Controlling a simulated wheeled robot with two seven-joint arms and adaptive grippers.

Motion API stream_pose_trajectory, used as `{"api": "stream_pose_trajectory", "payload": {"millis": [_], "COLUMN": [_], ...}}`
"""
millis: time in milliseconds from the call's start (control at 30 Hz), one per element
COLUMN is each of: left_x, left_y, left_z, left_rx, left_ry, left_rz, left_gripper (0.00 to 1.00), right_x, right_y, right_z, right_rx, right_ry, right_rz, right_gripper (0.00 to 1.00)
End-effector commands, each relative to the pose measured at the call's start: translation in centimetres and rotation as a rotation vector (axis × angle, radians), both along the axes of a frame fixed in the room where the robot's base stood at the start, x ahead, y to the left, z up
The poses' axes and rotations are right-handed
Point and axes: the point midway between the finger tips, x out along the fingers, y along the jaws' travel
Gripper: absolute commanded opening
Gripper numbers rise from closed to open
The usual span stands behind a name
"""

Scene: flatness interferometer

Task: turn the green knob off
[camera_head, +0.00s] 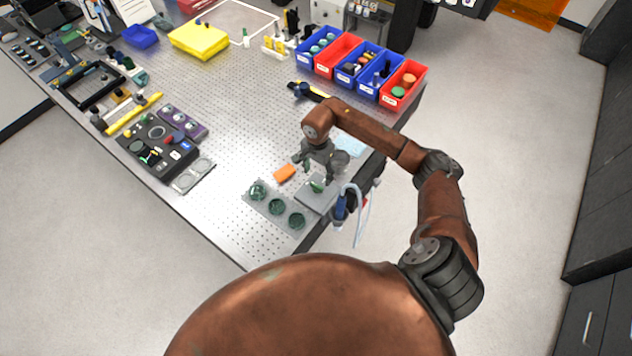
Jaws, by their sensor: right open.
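A small green knob (317,187) shows on a flat grey box (313,197) near the front right edge of the perforated metal table. My right gripper (315,174) is above the grey box, with its fingers apart and pointing down toward the green knob. The fingers partly hide the box's back side, and I cannot tell whether they touch the knob. The knob's exact turn position is too small to read. My left gripper is not in view.
A grey plate (267,199) with three dark green round pieces lies left of the box. An orange block (285,173) is behind it. A blue-handled tool (340,207) hangs at the table edge. Red and blue bins (337,55) stand at the back right. The table's middle is clear.

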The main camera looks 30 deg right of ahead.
Motion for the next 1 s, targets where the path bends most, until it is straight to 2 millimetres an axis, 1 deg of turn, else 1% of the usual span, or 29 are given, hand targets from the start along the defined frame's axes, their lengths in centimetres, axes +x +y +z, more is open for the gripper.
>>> {"api": "stream_pose_trajectory", "payload": {"millis": [133, 300, 433, 567, 800, 1000], "left_x": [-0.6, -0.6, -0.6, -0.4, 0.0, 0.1], "left_y": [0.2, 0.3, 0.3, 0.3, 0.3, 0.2], "left_z": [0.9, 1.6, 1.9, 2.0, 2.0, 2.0], "left_rx": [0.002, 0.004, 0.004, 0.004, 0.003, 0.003], "left_ry": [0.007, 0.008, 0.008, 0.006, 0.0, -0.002], "left_rz": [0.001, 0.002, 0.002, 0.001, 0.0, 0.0], "left_gripper": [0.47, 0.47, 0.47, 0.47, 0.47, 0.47], "right_x": [-0.1, -0.1, -0.1, -0.1, -0.2, -0.2], "right_y": [0.3, 0.3, 0.2, 0.1, 0.1, 0.1], "right_z": [-2.2, -4.8, -6.1, -6.6, -6.7, -6.7], "right_rx": [0.006, 0.008, 0.007, 0.006, 0.006, 0.006], "right_ry": [0.005, 0.002, 0.001, -0.001, -0.001, -0.001], "right_rz": [0.0, -0.003, -0.003, -0.003, -0.004, -0.004], "right_gripper": [0.58, 0.58, 0.58, 0.58, 0.57, 0.43]}}
